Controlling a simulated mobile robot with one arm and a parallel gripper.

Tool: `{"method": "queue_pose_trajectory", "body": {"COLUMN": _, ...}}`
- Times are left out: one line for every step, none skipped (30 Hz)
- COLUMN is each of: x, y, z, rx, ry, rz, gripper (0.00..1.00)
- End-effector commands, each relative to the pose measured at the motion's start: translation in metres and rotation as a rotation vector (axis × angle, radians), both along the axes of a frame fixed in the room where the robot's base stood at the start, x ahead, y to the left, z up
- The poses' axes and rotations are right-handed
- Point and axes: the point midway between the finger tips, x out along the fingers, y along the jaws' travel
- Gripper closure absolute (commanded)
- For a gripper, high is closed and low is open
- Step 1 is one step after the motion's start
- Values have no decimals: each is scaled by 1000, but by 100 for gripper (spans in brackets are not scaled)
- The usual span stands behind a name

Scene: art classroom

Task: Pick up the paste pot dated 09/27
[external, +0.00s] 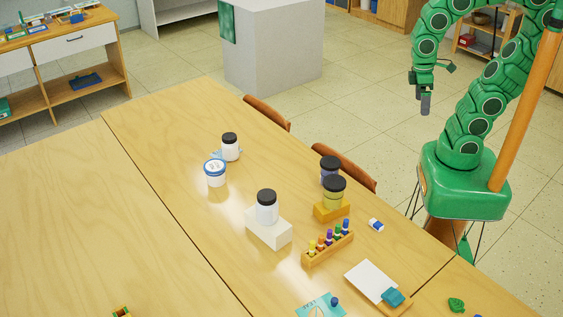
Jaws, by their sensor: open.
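Several pots stand on the wooden table, and no date is legible on any of them. A white tub with a blue-and-white lid (215,173) stands at the left. A white jar with a black lid (230,148) is just behind it. Another white jar with a black lid (267,208) stands on a white block (269,231). A yellowish jar with a dark lid (334,194) stands on a yellow block (332,211). A dark-lidded bluish jar (329,172) is partly hidden behind it. My gripper (425,103) is open, empty and pointing down, beyond the table at the upper right.
A wooden rack of small coloured bottles (328,247), an eraser (376,225) and white paper (371,281) lie at the table's front right. Two brown chairs (268,113) (345,168) stand along the far edge. The table's left side is mostly clear.

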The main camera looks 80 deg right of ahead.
Motion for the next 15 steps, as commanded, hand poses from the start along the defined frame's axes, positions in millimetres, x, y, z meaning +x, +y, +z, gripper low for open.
{"method": "queue_pose_trajectory", "body": {"x": 8, "y": 4, "z": 0, "rx": 14, "ry": -1, "rz": -15, "gripper": 0}}
{"method": "queue_pose_trajectory", "body": {"x": 13, "y": 9, "z": 1, "rx": 29, "ry": -1, "rz": -25, "gripper": 0}}
{"method": "queue_pose_trajectory", "body": {"x": 21, "y": 17, "z": 1, "rx": 51, "ry": -2, "rz": -38, "gripper": 0}}
{"method": "queue_pose_trajectory", "body": {"x": 28, "y": 23, "z": 2, "rx": 70, "ry": -3, "rz": -50, "gripper": 0}}
{"method": "queue_pose_trajectory", "body": {"x": 34, "y": 29, "z": 2, "rx": 90, "ry": -2, "rz": -62, "gripper": 0}}
{"method": "queue_pose_trajectory", "body": {"x": 44, "y": 38, "z": 3, "rx": 116, "ry": 0, "rz": -79, "gripper": 0}}
{"method": "queue_pose_trajectory", "body": {"x": 50, "y": 44, "z": 3, "rx": 136, "ry": 1, "rz": -93, "gripper": 0}}
{"method": "queue_pose_trajectory", "body": {"x": 57, "y": 50, "z": 3, "rx": 155, "ry": 2, "rz": -106, "gripper": 0}}
{"method": "queue_pose_trajectory", "body": {"x": 65, "y": 58, "z": 4, "rx": 181, "ry": 3, "rz": -124, "gripper": 0}}
{"method": "queue_pose_trajectory", "body": {"x": 72, "y": 64, "z": 4, "rx": 199, "ry": 6, "rz": -139, "gripper": 0}}
{"method": "queue_pose_trajectory", "body": {"x": 79, "y": 70, "z": 4, "rx": 219, "ry": 9, "rz": -155, "gripper": 0}}
{"method": "queue_pose_trajectory", "body": {"x": 88, "y": 77, "z": 5, "rx": 243, "ry": 11, "rz": -174, "gripper": 0}}
{"method": "queue_pose_trajectory", "body": {"x": 95, "y": 83, "z": 6, "rx": 264, "ry": 13, "rz": -191, "gripper": 0}}
{"method": "queue_pose_trajectory", "body": {"x": 102, "y": 89, "z": 7, "rx": 283, "ry": 14, "rz": -207, "gripper": 0}}
{"method": "queue_pose_trajectory", "body": {"x": 112, "y": 96, "z": 8, "rx": 308, "ry": 19, "rz": -229, "gripper": 0}}
